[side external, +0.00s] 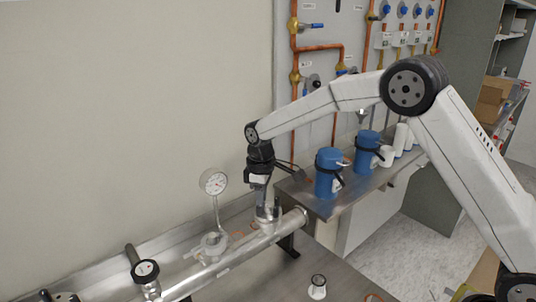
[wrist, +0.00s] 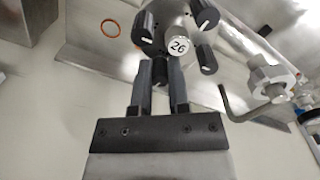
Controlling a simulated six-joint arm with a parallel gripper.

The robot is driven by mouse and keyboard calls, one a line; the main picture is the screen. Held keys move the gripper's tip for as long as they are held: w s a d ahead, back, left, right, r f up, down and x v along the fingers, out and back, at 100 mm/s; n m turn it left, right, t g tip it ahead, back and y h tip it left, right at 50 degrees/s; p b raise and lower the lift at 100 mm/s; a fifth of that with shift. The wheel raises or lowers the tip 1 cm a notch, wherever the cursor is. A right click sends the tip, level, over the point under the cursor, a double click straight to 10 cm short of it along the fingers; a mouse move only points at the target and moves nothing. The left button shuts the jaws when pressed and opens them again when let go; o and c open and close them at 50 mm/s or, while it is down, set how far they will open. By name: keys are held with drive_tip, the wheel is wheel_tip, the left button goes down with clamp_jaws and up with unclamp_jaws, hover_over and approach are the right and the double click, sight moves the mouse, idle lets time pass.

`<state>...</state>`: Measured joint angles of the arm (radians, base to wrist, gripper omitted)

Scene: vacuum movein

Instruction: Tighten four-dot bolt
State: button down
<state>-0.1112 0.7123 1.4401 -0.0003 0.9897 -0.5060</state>
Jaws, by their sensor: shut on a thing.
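In the wrist view a round metal flange (wrist: 170,20) carries a cap marked 26 (wrist: 180,44). Several black bolt knobs with pale marks surround it: one at upper left (wrist: 144,27), one at upper right (wrist: 204,13), one at right (wrist: 207,58). My gripper (wrist: 160,60) is shut on a black bolt knob (wrist: 159,71) at the flange's near side, one finger on each side. The marks are too small to tell which knob has four dots. In the side external view my gripper (side external: 265,202) points down at the flange on the metal pipe (side external: 240,247); the bolts are hidden there.
Blue containers (side external: 329,174) stand on the shelf at right. A bent metal hook-shaped piece (wrist: 250,112) is right of my fingers. An orange ring (wrist: 111,28) lies at upper left.

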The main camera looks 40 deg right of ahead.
drive_tip(key=m, duration=0.7)
drive_tip(key=shift+m, duration=0.3)
drive_tip(key=m, duration=0.7)
drive_tip(key=shift+a+r, duration=0.1)
idle(0.4)
drive_tip(key=c, duration=0.9)
unclamp_jaws()
